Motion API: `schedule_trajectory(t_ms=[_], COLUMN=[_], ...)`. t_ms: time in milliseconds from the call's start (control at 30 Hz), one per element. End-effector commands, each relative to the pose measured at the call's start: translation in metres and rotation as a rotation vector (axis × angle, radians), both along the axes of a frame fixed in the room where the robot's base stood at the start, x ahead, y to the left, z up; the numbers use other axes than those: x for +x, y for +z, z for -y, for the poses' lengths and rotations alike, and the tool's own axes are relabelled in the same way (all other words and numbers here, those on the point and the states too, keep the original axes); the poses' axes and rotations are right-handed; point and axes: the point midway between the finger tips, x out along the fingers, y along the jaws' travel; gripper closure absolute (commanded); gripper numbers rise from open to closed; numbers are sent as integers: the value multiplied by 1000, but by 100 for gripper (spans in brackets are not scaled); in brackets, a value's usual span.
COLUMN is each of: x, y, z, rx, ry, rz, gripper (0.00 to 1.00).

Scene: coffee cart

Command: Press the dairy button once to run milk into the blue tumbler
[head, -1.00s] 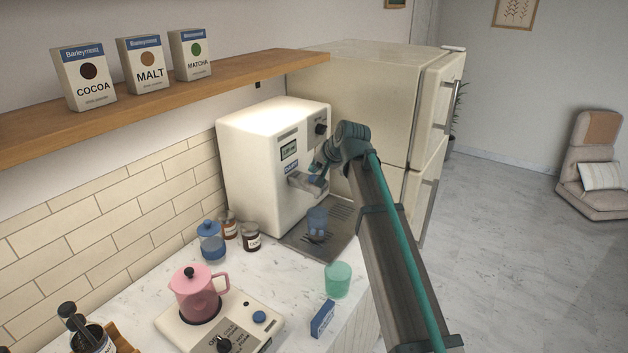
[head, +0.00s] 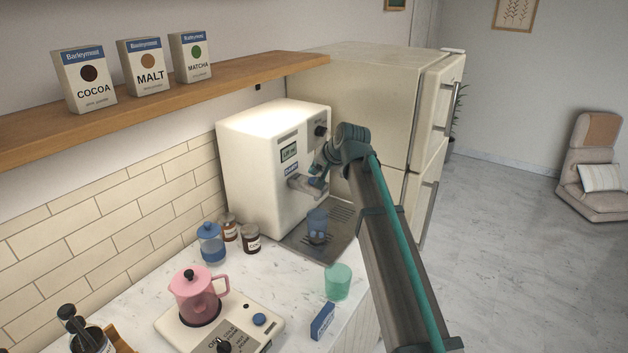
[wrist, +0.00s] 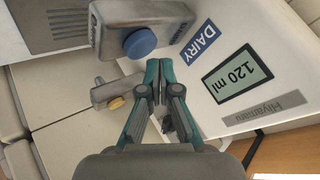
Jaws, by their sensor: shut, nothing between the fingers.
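The white drink machine (head: 265,175) stands on the counter; its panel carries a blue DAIRY label (wrist: 198,43) and a display (wrist: 230,74) reading 120 ml. The dairy button (wrist: 140,43) is a round blue knob on a grey spout block, which also shows in the head view. My gripper (wrist: 158,66) is shut and empty, its tips close to the blue button; the wrist view shows no clear contact. The blue tumbler (head: 317,222) stands upright on the drip tray (head: 297,239) below the spout. Its fill level cannot be told.
A green cup (head: 338,282), blue jar (head: 211,243), brown jars and a pink pot (head: 198,295) stand on the counter. The fridge (head: 365,100) is behind my arm.

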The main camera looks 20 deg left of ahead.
Motion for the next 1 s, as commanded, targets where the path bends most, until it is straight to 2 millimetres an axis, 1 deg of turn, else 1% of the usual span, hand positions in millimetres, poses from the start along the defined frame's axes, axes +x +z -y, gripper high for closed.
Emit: schedule_trajectory(t_ms=[300,600,1000], x=[0,0,0], y=[-1,-9,-9], z=[0,0,0], rx=[0,0,0], ry=[0,0,0], rz=[0,0,0], gripper=[100,100,100])
